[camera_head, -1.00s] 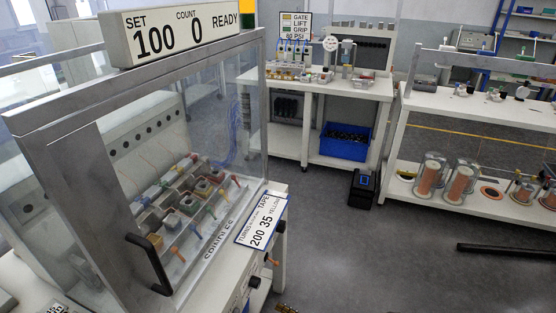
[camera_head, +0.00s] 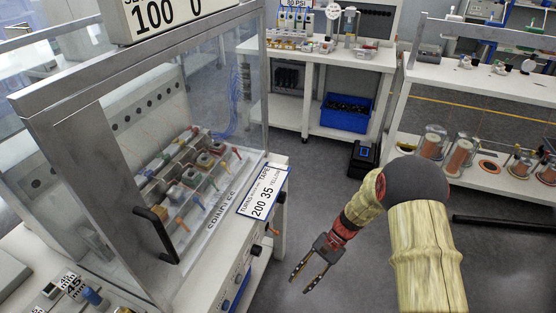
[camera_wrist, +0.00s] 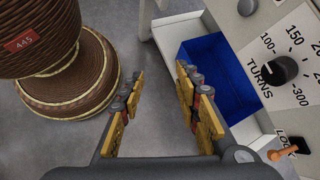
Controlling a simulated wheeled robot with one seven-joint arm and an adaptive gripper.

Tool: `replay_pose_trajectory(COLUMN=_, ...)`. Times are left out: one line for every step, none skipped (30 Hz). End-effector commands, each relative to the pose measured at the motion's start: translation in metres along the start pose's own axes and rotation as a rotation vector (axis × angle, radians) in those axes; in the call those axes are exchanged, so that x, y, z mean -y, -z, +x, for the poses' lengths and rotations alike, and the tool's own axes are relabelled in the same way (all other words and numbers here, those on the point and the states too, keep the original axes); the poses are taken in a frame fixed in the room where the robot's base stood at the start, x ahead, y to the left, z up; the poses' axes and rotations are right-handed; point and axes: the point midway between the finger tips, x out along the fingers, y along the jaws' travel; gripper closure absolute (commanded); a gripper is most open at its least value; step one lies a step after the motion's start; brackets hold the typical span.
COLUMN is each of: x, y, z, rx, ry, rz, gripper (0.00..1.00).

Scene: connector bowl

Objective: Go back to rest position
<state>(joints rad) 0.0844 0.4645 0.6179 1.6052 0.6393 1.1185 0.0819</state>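My gripper (camera_head: 309,277) hangs over the floor in the head view, right of the winding machine's front and apart from it. In the wrist view my gripper (camera_wrist: 160,100) has its two yellow-padded fingers spread, with nothing between them but grey floor. My arm reaches in from the lower right of the head view and bends down to the left.
The winding machine (camera_head: 75,90) with its clear guard stands left. In the wrist view a large brown spool (camera_wrist: 90,75) is at left, and a blue bin (camera_wrist: 222,85) and a turns dial (camera_wrist: 284,70) at right. A workbench (camera_head: 375,58) and shelf (camera_head: 480,95) stand behind.

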Motion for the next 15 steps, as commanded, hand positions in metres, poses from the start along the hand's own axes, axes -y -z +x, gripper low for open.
replay_pose_trajectory(x=-0.004, y=-0.016, z=-0.021, rx=-0.047, ry=-0.030, rz=-0.048, gripper=0.67)
replay_pose_trajectory(x=-0.007, y=-0.024, z=-0.031, rx=-0.074, ry=-0.050, rz=-0.076, gripper=0.67)
replay_pose_trajectory(x=-0.013, y=-0.035, z=-0.044, rx=-0.109, ry=-0.077, rz=-0.113, gripper=0.67)
replay_pose_trajectory(x=-0.016, y=-0.043, z=-0.054, rx=-0.137, ry=-0.097, rz=-0.141, gripper=0.67)
replay_pose_trajectory(x=-0.021, y=-0.051, z=-0.063, rx=-0.163, ry=-0.116, rz=-0.168, gripper=0.67)
replay_pose_trajectory(x=-0.026, y=-0.061, z=-0.076, rx=-0.198, ry=-0.140, rz=-0.202, gripper=0.67)
replay_pose_trajectory(x=-0.030, y=-0.069, z=-0.085, rx=-0.226, ry=-0.158, rz=-0.228, gripper=0.67)
replay_pose_trajectory(x=-0.034, y=-0.077, z=-0.094, rx=-0.251, ry=-0.176, rz=-0.253, gripper=0.67)
replay_pose_trajectory(x=-0.039, y=-0.088, z=-0.106, rx=-0.288, ry=-0.199, rz=-0.287, gripper=0.67)
replay_pose_trajectory(x=-0.043, y=-0.096, z=-0.114, rx=-0.315, ry=-0.216, rz=-0.312, gripper=0.67)
replay_pose_trajectory(x=-0.047, y=-0.105, z=-0.122, rx=-0.340, ry=-0.232, rz=-0.335, gripper=0.67)
replay_pose_trajectory(x=-0.052, y=-0.115, z=-0.133, rx=-0.376, ry=-0.252, rz=-0.365, gripper=0.67)
replay_pose_trajectory(x=-0.056, y=-0.123, z=-0.140, rx=-0.403, ry=-0.266, rz=-0.387, gripper=0.67)
replay_pose_trajectory(x=-0.060, y=-0.132, z=-0.147, rx=-0.429, ry=-0.281, rz=-0.408, gripper=0.67)
replay_pose_trajectory(x=-0.065, y=-0.142, z=-0.157, rx=-0.465, ry=-0.300, rz=-0.435, gripper=0.67)
